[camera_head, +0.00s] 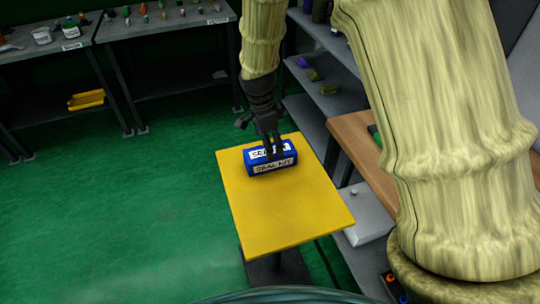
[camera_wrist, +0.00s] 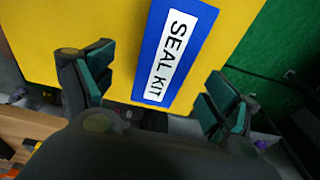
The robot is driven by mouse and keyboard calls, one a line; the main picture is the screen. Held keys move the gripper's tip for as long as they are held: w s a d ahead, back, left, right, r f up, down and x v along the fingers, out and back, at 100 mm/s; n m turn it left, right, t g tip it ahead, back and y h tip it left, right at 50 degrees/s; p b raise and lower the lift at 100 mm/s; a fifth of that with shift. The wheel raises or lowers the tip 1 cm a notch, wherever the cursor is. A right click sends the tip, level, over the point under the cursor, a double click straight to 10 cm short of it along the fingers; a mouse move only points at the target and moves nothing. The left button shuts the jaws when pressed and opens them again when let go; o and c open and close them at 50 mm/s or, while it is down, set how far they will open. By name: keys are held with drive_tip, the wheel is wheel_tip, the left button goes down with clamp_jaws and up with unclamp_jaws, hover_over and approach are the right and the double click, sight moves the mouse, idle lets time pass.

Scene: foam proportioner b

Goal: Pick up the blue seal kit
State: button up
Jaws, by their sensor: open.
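The blue seal kit (camera_head: 259,170) is a box with white labels. It sits near the far edge of a small yellow table (camera_head: 285,218). My gripper (camera_head: 269,150) is above and at the box in the head view, pointing down and hiding part of its label. In the wrist view the seal kit (camera_wrist: 176,50) lies ahead, tilted, between the lines of two spread fingers with green pads. My gripper (camera_wrist: 160,96) is open and empty, with clear space on both sides of the box. Whether the fingertips reach down beside the box cannot be told.
Dark workbenches (camera_head: 165,24) with small items stand at the back left, with a yellow bin (camera_head: 87,99) below. Grey shelves (camera_head: 325,98) and a brown wooden surface (camera_head: 358,140) are close on the right. The near part of the yellow table is bare. Green floor (camera_head: 150,200) is free at left.

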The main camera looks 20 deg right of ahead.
drive_tip(key=shift+w+f, duration=0.3)
drive_tip(key=shift+f, duration=0.35)
drive_tip(key=shift+w+f, duration=0.25)
drive_tip(key=shift+f, duration=0.35)
drive_tip(key=shift+s+d, duration=0.1)
drive_tip(key=shift+s, duration=0.2)
drive_tip(key=shift+s+f, duration=0.1)
drive_tip(key=shift+f, duration=0.3)
drive_tip(key=shift+w+d+f+p, duration=0.1)
drive_tip(key=shift+w+f+p, duration=0.1)
drive_tip(key=shift+f, duration=0.4)
drive_tip(key=shift+w+f+p, duration=0.1)
drive_tip(key=shift+f+p, duration=0.1)
drive_tip(key=shift+f, duration=0.35)
drive_tip(key=shift+s+d+f, duration=0.1)
drive_tip(key=shift+d+f, duration=0.05)
drive_tip(key=shift+f, duration=0.75)
drive_tip(key=c, duration=1.2)
